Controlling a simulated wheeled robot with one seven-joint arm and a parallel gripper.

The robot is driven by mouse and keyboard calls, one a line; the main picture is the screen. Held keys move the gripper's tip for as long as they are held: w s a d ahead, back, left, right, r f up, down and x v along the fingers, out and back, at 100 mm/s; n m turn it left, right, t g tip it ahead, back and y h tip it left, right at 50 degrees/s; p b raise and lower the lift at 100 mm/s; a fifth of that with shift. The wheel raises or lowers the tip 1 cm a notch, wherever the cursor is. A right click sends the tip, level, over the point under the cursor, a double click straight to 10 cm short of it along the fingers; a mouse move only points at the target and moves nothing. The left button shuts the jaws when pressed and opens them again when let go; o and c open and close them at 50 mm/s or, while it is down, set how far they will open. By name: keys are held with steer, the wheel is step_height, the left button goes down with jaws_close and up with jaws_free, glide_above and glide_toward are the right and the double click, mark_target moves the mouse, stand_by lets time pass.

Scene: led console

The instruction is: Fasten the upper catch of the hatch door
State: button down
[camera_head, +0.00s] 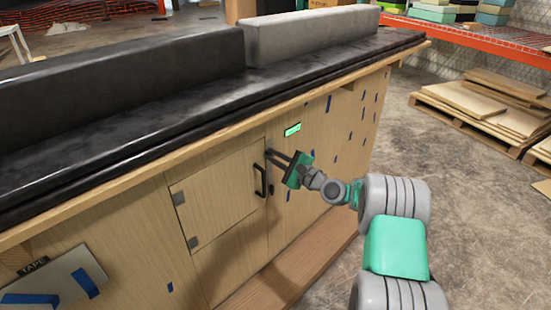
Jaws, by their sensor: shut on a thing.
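The hatch door (217,200) is a pale wooden panel in the front of the console and looks closed, about flush with it. It has grey hinges on its left edge and a black handle (259,181) near its right edge. My gripper (271,156) reaches in from the right to the door's upper right edge, just above the handle. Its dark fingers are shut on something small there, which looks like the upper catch. The fingers hide most of it, so I cannot tell how the catch is turned. A small dark lower catch (271,190) shows beside the handle.
A lit green display (292,129) sits on the front panel above my gripper. The dark countertop (130,150) overhangs the front. A wooden ledge (300,268) runs along the base. A pallet with boards (490,108) stands at the right; the floor between is clear.

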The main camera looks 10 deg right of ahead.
steer(key=shift+a+f+n+b, duration=0.15)
steer(key=shift+n+b, duration=0.5)
steer(key=shift+n, duration=0.6)
steer(key=shift+d+f+n+b, duration=0.1)
steer(key=shift+f+n+b, duration=0.1)
steer(key=shift+n+b, duration=0.75)
steer(key=shift+a+f+n+b, duration=0.15)
steer(key=shift+n+b, duration=0.2)
steer(key=shift+n, duration=1.15)
steer(key=shift+d, duration=0.1)
steer(key=c, duration=1.5)
jaws_free()
steer(key=shift+o, duration=0.2)
